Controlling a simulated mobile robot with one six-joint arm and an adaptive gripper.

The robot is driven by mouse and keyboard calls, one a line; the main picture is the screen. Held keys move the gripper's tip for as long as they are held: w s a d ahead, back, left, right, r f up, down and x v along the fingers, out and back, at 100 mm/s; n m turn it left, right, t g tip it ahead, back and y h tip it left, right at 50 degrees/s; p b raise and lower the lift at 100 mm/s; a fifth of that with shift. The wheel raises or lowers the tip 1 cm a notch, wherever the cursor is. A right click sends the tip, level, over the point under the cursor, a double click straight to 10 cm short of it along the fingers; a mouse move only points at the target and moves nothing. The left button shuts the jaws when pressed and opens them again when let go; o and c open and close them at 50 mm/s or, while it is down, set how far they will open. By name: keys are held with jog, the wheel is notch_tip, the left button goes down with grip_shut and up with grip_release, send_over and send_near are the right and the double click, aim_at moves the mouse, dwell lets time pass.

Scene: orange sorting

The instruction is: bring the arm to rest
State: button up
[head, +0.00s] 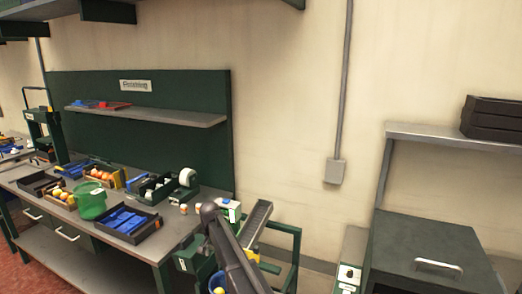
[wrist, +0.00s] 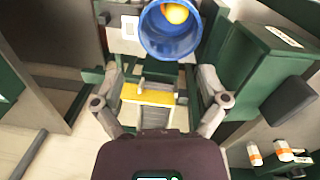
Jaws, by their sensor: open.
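My gripper (wrist: 162,75) shows in the wrist view with its two fingers spread wide apart. No object is between the fingers. A blue bucket (wrist: 158,44) stands beyond the fingertips, with an orange fruit (wrist: 176,13) inside it. In the head view my dark arm (head: 235,255) reaches down at the bottom centre, beside the workbench's right end. The gripper itself cannot be made out there. Part of the blue bucket (head: 214,279) shows at the bottom edge, left of my arm.
The workbench (head: 178,229) holds a green bucket (head: 91,205), a tray with blue items (head: 150,228), and crates of oranges. A dark cabinet (head: 425,238) is at the right.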

jog(key=s+d+f+n+b, duration=0.1)
jog(key=s+d+f+b, duration=0.1)
jog(key=s+d, duration=1.1)
jog(key=s+d+f+n+b, duration=0.2)
jog(key=s+d, duration=1.1)
jog(key=d, duration=0.7)
notch_tip(320, 180, down, 2)
jog(key=shift+s+d+f+t+y+b, duration=0.1)
jog(key=shift+s+d+t+y+b, duration=0.2)
jog(key=shift+b, duration=0.55)
